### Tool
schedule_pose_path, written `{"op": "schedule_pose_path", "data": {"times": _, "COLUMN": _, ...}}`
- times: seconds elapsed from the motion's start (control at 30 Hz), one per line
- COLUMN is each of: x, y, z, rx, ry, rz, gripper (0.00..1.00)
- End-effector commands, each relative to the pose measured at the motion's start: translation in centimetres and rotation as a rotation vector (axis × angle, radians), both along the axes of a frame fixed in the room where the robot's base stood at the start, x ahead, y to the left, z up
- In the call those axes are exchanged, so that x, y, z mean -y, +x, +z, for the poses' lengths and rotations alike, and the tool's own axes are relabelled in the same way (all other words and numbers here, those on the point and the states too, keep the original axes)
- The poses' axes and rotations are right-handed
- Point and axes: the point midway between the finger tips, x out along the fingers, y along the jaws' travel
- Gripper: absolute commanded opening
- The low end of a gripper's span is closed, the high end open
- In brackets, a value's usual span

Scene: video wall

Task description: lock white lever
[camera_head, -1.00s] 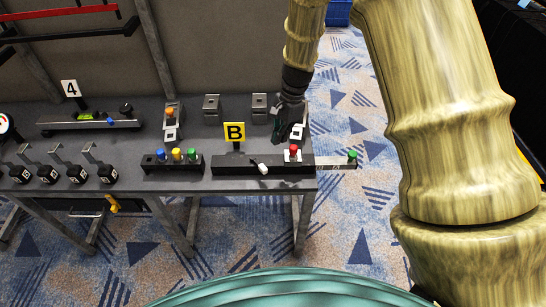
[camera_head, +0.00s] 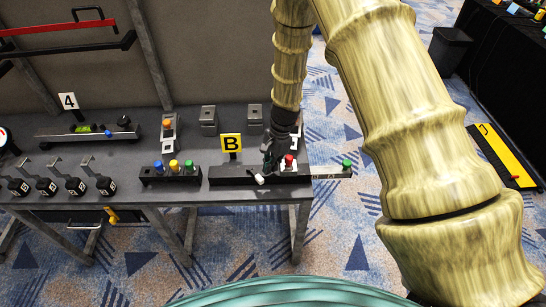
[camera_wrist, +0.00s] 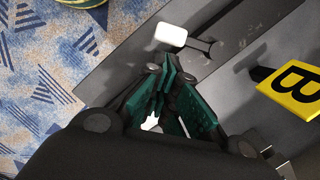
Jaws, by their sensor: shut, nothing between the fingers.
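The white lever (camera_head: 260,179) has a white block-like handle and sits at the front edge of the black base under the yellow B sign (camera_head: 231,143). In the wrist view the white handle (camera_wrist: 171,36) is on a thin dark arm, just beyond my fingertips. My gripper (camera_head: 267,171) is above the base, close to the lever. In the wrist view my gripper (camera_wrist: 170,72) has its green-padded fingers shut together and empty. A small gap seems to separate the tips from the handle; contact cannot be told for certain.
A red button (camera_head: 289,160) stands right of my gripper, and a green knob (camera_head: 347,163) is on a bar past the table's right end. Blue, yellow and green buttons (camera_head: 174,164) sit on a block to the left. The B sign (camera_wrist: 295,88) is near my gripper.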

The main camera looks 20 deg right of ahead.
Motion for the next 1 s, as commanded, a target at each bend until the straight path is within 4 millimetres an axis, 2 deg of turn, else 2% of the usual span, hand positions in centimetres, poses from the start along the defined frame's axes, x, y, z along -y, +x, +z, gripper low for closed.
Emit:
{"op": "schedule_pose_path", "data": {"times": 0.3, "x": -0.3, "y": -0.2, "z": -1.6, "rx": -0.001, "ry": 0.0, "rz": -0.001, "gripper": 0.0}}
{"op": "schedule_pose_path", "data": {"times": 1.0, "x": -0.6, "y": -0.5, "z": -1.6, "rx": -0.001, "ry": 0.001, "rz": -0.056, "gripper": 0.0}}
